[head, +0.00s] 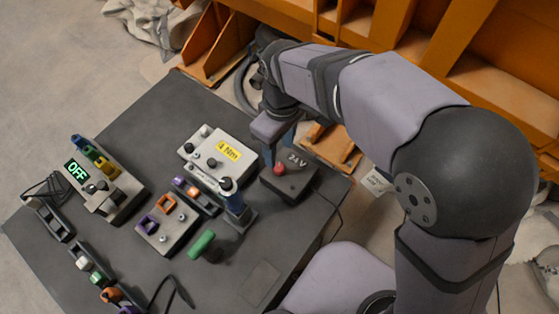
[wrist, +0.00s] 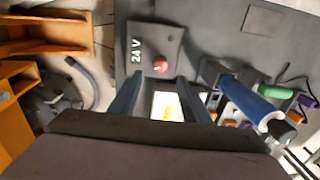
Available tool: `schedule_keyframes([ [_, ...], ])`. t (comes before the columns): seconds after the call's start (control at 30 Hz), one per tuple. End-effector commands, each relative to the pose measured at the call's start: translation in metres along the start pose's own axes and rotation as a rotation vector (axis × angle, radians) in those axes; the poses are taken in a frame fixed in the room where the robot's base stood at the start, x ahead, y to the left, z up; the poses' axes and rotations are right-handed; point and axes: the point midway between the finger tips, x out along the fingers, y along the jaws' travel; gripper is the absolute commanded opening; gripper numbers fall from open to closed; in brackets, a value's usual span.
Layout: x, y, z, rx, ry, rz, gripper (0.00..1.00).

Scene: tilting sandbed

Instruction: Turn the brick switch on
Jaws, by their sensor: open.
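A dark box marked 24 V (head: 290,176) sits near the table's right edge, with a round red knob (head: 279,169) on its top. In the wrist view the same box (wrist: 145,45) and knob (wrist: 160,64) lie just beyond my fingertips. My gripper (head: 279,150) is open, fingers pointing down over the box's far side; in the wrist view its two fingers (wrist: 162,92) stand apart with nothing held. The knob is not between the fingers in the wrist view. Whether it touches a finger, and which way it is set, I cannot tell.
A unit on the left has a green OFF display (head: 76,171). A white box marked 4 Nm (head: 206,140) and a blue-handled upright tool (head: 233,196) stand left of the 24 V box. A green-handled item (head: 203,244) lies nearer. Orange structures (head: 440,45) border the table.

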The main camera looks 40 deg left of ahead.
Motion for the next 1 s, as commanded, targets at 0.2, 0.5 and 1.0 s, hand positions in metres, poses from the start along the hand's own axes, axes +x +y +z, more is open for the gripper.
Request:
schedule_keyframes([
  [0.2, 0.000, -0.001, 0.002, -0.073, -0.008, -0.004, 0.43],
  [0.5, 0.016, -0.001, 0.003, -0.072, -0.011, -0.006, 0.43],
  [1.0, 0.070, -0.001, 0.004, -0.072, -0.009, -0.004, 0.43],
])
